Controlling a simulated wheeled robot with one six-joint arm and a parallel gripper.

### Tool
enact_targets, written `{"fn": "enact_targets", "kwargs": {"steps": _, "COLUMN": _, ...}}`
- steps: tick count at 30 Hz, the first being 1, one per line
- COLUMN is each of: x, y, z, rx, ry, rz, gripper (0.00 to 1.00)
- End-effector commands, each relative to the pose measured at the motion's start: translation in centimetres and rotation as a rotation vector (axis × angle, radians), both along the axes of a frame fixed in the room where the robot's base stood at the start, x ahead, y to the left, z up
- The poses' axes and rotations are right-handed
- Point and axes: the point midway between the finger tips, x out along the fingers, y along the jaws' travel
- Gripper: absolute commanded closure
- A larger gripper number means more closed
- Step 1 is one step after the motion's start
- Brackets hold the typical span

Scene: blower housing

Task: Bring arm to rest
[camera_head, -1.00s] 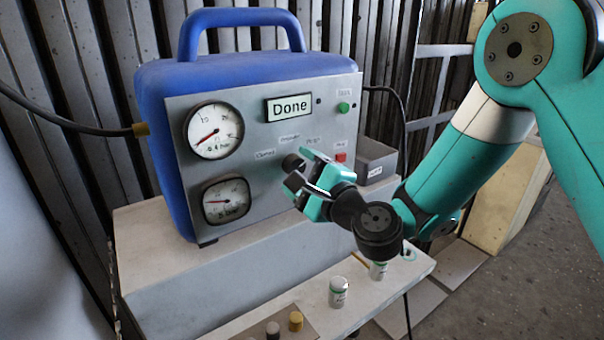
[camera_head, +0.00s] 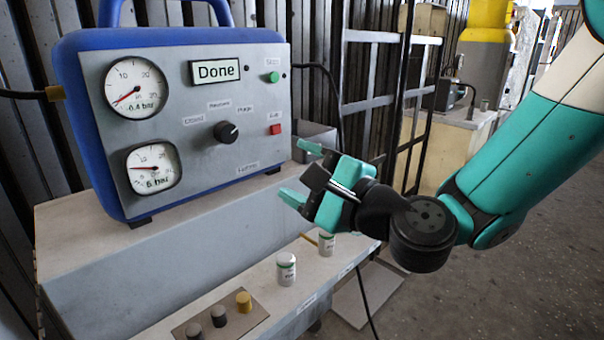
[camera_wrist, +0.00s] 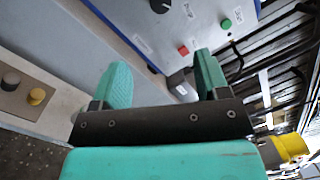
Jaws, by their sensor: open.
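My gripper (camera_head: 300,174) is open and empty, its two teal fingers apart, in front of the lower right of the blue machine (camera_head: 75,130) and clear of its panel. The arm reaches in from the right in the head view. In the wrist view the open fingers of my gripper (camera_wrist: 162,82) show with the panel beyond them. The panel has a black knob (camera_head: 227,132), a green button (camera_head: 272,77), a red button (camera_head: 275,129) and a display (camera_head: 215,71) reading "Done".
Below the gripper, a ledge (camera_head: 232,283) carries two white jars, the nearer one (camera_head: 286,269), and small plugs including a yellow one (camera_head: 243,301). A grey box (camera_head: 316,139) stands right of the machine. A dark metal frame (camera_head: 378,105) stands behind. Floor at right is open.

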Motion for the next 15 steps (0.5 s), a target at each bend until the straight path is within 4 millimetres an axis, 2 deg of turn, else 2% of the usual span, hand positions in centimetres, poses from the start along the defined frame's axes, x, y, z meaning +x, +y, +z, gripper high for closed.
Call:
{"fn": "enact_targets", "kwargs": {"steps": 8, "x": -0.6, "y": 0.3, "z": 0.3, "rx": -0.040, "ry": -0.028, "rz": 0.030, "gripper": 0.32}}
{"fn": "enact_targets", "kwargs": {"steps": 11, "x": -2.4, "y": 1.0, "z": 0.6, "rx": -0.171, "ry": -0.112, "rz": 0.121, "gripper": 0.32}}
{"fn": "enact_targets", "kwargs": {"steps": 15, "x": -6.8, "y": 1.2, "z": -0.1, "rx": -0.514, "ry": -0.307, "rz": 0.343, "gripper": 0.32}}
